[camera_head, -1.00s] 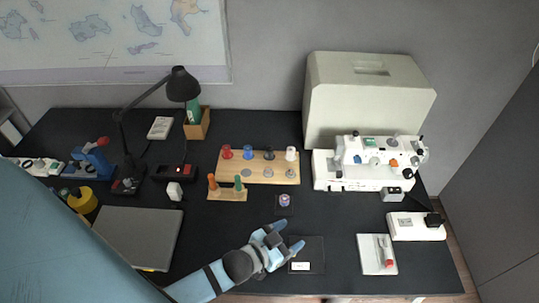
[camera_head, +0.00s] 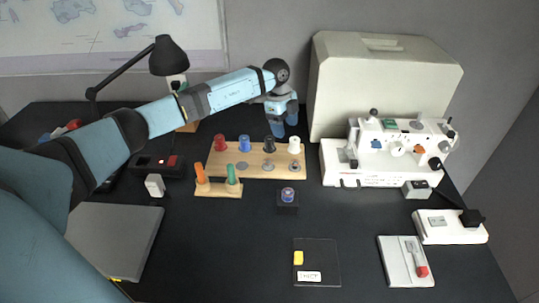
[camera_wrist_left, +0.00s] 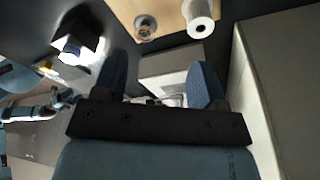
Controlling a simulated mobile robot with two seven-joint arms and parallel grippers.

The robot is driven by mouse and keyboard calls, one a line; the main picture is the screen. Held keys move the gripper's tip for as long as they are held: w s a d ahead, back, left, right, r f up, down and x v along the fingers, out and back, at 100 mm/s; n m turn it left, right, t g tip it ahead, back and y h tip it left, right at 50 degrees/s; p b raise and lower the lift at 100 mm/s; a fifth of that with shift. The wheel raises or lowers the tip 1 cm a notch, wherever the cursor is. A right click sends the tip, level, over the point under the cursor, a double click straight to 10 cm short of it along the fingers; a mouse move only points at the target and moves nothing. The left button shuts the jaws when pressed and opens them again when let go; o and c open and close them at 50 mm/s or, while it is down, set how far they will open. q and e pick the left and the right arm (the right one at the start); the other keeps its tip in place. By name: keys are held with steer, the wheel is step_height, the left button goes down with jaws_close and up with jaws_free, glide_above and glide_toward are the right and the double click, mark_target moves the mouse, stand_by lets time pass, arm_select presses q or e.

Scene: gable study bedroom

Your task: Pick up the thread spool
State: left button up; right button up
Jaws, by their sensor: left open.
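Thread spools stand on pegs on a wooden rack (camera_head: 262,172): a red spool (camera_head: 220,143), a blue spool (camera_head: 244,144), a black spool (camera_head: 269,145) and a white spool (camera_head: 294,145). The white spool also shows at the top of the left wrist view (camera_wrist_left: 199,17). A small purple-blue spool (camera_head: 288,193) sits on a dark square holder in front of the rack, and shows in the left wrist view (camera_wrist_left: 71,49). My left gripper (camera_head: 284,128) is open and empty, pointing down just behind the black and white spools. My right gripper is not seen.
A white sewing machine (camera_head: 385,155) and its large cover (camera_head: 375,95) stand right of the rack. An orange-and-green-handled tool stand (camera_head: 218,189) is in front left. A clear plate (camera_head: 320,262) and a white tray (camera_head: 405,262) lie in front. A desk lamp (camera_head: 167,57) stands behind my arm.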

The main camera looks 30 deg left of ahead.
mark_target(269, 143)
arm_select(q)
steer(key=w+a+r+n+y, duration=0.1)
steer(key=a+r+n+y, duration=0.1)
steer(key=a, duration=0.4)
steer(key=f, duration=0.3)
steer(key=f+b, duration=0.1)
steer(key=f, duration=0.3)
steer(key=shift+w+a+f, duration=0.1)
steer(key=shift+a, duration=0.1)
steer(key=shift+f+b, duration=0.8)
steer(key=shift+f, duration=2.2)
steer(key=shift+r, duration=0.1)
steer(key=c, duration=1)
